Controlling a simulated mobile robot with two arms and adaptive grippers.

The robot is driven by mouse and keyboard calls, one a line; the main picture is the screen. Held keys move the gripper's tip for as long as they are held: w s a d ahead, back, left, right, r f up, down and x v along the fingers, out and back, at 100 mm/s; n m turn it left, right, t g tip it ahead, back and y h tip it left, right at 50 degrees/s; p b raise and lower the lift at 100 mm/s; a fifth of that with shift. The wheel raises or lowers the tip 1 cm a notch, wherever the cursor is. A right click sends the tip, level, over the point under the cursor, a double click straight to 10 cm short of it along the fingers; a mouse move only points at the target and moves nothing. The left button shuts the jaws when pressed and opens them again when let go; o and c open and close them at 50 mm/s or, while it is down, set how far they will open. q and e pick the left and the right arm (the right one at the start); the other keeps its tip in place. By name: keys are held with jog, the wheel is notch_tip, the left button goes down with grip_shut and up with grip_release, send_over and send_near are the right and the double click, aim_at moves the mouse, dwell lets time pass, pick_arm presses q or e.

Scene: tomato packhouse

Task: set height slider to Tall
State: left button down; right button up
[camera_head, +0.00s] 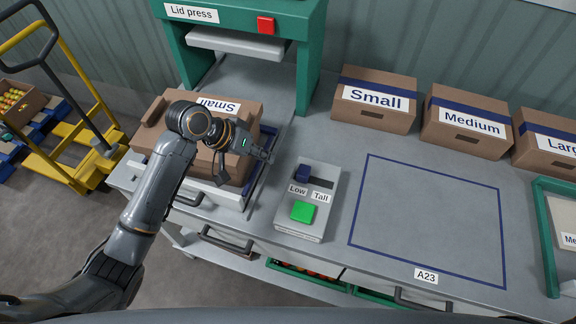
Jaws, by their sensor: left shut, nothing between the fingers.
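A pale control box (320,222) stands on the bench. Its blue height slider knob (304,173) sits at the left end of a dark slot (322,183), above the "Low" label (297,189). The "Tall" label (321,197) is at the slot's right end. A green button (302,211) is below the labels. My left gripper (268,157) is shut and empty, a little left of and beyond the knob, apart from it in the picture. My right gripper is not in view.
A "Small" carton (170,118) stands behind my left arm. A green lid press (200,66) with a red button (266,25) is at the back. "Small" (350,113) and "Medium" (440,138) cartons stand at the back right. The blue-outlined area (430,220) is clear.

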aim_at(303, 174)
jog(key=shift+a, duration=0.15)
pick_arm(q)
jog(key=p+x, duration=0.1)
jog(key=x, duration=0.9)
jog(key=shift+a+f+p, duration=0.1)
jog(key=shift+p, duration=0.3)
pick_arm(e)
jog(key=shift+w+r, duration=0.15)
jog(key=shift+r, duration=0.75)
pick_arm(q)
jog(key=d, duration=0.2)
jog(key=s+d+p, duration=0.1)
jog(key=d, duration=0.1)
jog(key=s+d+p, duration=0.1)
jog(key=d, duration=0.1)
jog(key=shift+s+d, duration=0.1)
jog(key=shift+d, duration=0.2)
jog(key=shift+a, duration=0.1)
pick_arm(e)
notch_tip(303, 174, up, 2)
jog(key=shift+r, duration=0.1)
